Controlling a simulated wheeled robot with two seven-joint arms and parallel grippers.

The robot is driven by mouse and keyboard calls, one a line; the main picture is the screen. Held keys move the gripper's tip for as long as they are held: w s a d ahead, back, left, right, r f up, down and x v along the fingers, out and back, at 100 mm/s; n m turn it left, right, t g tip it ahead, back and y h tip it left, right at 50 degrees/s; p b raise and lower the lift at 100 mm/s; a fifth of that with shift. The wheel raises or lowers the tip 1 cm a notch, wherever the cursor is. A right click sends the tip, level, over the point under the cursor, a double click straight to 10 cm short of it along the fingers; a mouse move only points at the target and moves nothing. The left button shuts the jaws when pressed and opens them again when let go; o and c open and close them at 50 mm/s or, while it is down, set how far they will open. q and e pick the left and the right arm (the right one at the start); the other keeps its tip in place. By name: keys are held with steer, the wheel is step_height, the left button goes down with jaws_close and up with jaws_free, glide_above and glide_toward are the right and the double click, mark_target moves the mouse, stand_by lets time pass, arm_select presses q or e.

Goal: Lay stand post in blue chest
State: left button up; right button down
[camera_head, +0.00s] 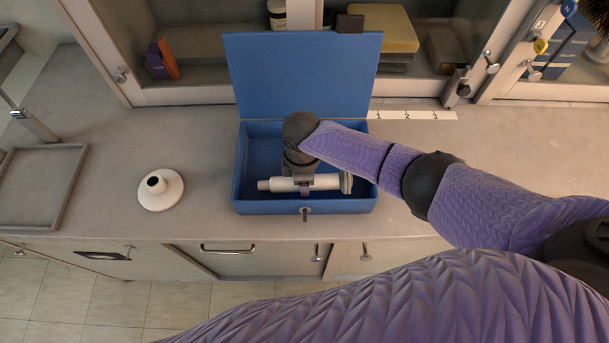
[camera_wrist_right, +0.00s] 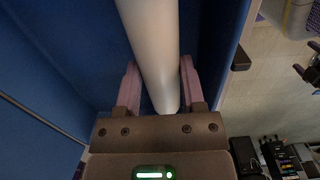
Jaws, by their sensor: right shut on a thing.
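The stand post is a white cylinder (camera_head: 325,182) lying crosswise over the open blue chest in the head view, with a wider disc-like piece at its right end. In the right wrist view the post (camera_wrist_right: 152,40) runs between the two fingers. My right gripper (camera_head: 304,187) is shut on the post near its middle, pointing down; its fingers also show in the wrist view (camera_wrist_right: 160,88). The blue chest (camera_head: 340,206) stands on the counter with its lid (camera_head: 302,75) raised at the back. The post appears within the chest's outline; whether it touches the floor cannot be told. My left gripper is not in view.
A white round base (camera_head: 161,190) with a dark socket sits on the counter left of the chest. A grey tray (camera_head: 72,190) is at the far left. A numbered strip (camera_head: 412,115) lies right of the lid. Cabinets with glass fronts stand behind.

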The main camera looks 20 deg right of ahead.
steer(key=shift+f, duration=0.35)
steer(key=shift+f+b, duration=0.55)
steer(key=shift+b, duration=0.05)
